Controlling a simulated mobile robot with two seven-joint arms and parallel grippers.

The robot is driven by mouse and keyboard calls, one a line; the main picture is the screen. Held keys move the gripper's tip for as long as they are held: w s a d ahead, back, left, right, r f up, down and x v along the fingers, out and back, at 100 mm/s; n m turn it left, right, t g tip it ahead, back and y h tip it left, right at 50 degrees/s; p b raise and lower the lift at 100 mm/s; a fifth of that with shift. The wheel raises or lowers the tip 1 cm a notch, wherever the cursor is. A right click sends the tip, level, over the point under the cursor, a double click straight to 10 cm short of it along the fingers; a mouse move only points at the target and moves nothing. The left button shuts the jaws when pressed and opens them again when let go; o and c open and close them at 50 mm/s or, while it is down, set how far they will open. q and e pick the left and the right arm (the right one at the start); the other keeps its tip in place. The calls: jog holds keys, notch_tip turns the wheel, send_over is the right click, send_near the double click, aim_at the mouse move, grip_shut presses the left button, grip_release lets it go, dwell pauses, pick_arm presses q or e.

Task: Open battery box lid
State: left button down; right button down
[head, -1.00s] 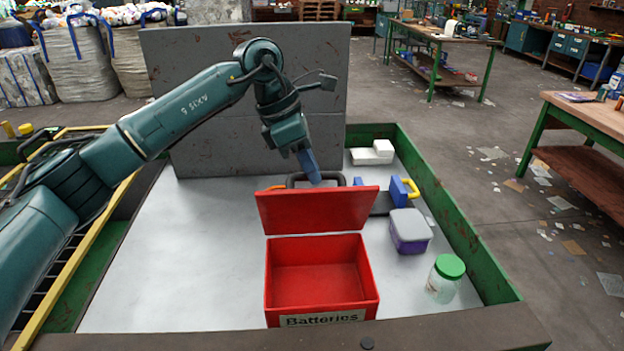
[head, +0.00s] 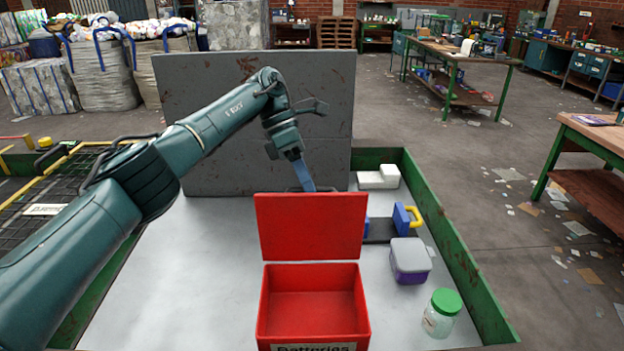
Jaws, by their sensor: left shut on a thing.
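The red battery box (head: 364,310) stands open-topped at the near middle of the belt, and its inside looks empty. A label on its front, partly cut off by the lower edge, reads "Batteries". Its red lid (head: 311,228) is raised about upright at the back edge, with its inner face towards me. My left gripper (head: 303,180) is behind the lid's top edge, shut on the lid, seemingly at its dark handle. The fingertips and most of the handle are hidden by the lid. My right gripper is not in view.
Right of the box are a grey-lidded purple container (head: 410,262), a green-lidded jar (head: 441,312), a blue and yellow item (head: 405,218) and a white block (head: 378,178). A grey panel (head: 215,120) stands behind. The belt's left side is clear.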

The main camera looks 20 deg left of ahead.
pick_arm(q)
jog(key=shift+w+a+f+g, duration=0.1)
jog(key=shift+f+g, duration=0.2)
jog(key=shift+f, duration=0.4)
jog(key=shift+w+f, duration=0.1)
jog(key=c, duration=1.4)
grip_release()
jog(key=shift+w, duration=0.2)
jog(key=shift+c, duration=0.2)
jog(key=shift+o, duration=0.2)
jog(key=shift+r, duration=0.2)
notch_tip(320, 180, up, 10)
jog(key=p, duration=0.1)
